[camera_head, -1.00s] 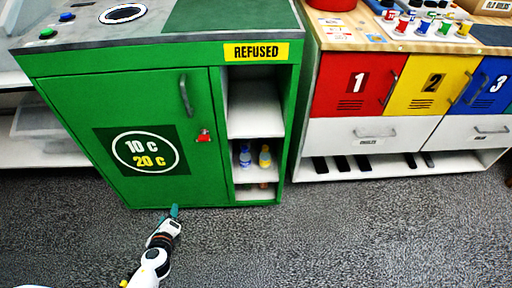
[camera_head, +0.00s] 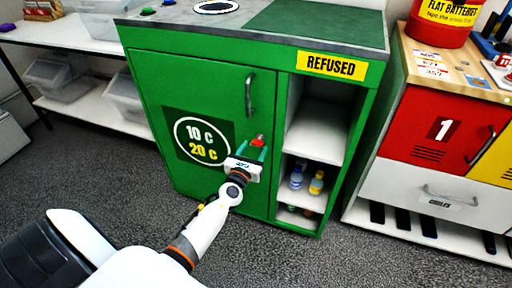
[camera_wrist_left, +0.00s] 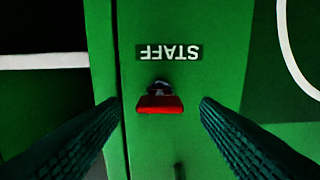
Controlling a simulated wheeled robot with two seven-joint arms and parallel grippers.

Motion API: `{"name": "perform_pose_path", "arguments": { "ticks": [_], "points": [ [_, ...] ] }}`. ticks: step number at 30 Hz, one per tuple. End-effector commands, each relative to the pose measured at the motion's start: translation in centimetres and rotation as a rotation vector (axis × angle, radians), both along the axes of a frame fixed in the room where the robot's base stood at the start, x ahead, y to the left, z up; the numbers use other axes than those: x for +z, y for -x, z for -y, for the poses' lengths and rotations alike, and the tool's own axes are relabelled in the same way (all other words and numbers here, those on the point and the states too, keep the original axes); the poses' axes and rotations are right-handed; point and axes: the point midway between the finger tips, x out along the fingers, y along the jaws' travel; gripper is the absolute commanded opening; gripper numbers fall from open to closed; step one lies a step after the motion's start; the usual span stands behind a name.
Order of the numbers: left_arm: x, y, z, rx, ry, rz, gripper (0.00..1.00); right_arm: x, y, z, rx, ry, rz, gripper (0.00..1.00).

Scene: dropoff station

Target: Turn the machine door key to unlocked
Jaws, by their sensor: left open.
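The red door key (camera_head: 258,140) sits in its lock on the right side of the green machine door (camera_head: 165,95). In the left wrist view the red key (camera_wrist_left: 160,104) has its wide head lying level, below an upside-down STAFF label (camera_wrist_left: 168,52). My left gripper (camera_head: 253,150) is open in front of the door, with its fingertips on either side of the key in the head view. In the left wrist view its two dark ribbed fingers (camera_wrist_left: 160,112) flank the key with a gap on each side. I cannot tell the remaining distance to the door. My right gripper is not in view.
A door handle (camera_head: 250,94) is above the key. Right of the door is an open shelf compartment (camera_head: 316,130) with small bottles (camera_head: 296,178). A red and white cabinet (camera_head: 430,130) stands to the right, and a shelf with clear bins (camera_head: 62,78) to the left.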

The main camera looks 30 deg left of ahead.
Motion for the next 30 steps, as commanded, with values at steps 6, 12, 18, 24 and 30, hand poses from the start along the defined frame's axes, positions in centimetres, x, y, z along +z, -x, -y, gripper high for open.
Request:
{"name": "perform_pose_path", "arguments": {
  "ticks": [6, 12, 18, 24, 30],
  "points": [
    [-0.1, -1.9, -0.5, -0.001, 0.001, -0.001, 0.56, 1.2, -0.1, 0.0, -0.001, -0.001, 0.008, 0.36],
    [0.0, -2.1, -0.5, -0.001, 0.001, -0.001, 0.56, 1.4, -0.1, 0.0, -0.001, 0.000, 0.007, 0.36],
    [0.0, -2.1, -0.5, 0.000, 0.001, -0.001, 0.42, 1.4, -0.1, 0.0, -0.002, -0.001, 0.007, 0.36],
    [0.0, -2.1, -0.5, 0.000, 0.001, -0.001, 0.12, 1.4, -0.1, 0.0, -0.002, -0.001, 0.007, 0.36],
    [-0.1, -2.0, -0.5, 0.000, 0.016, 0.003, 0.12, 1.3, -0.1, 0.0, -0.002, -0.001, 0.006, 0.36]
  ]
}}
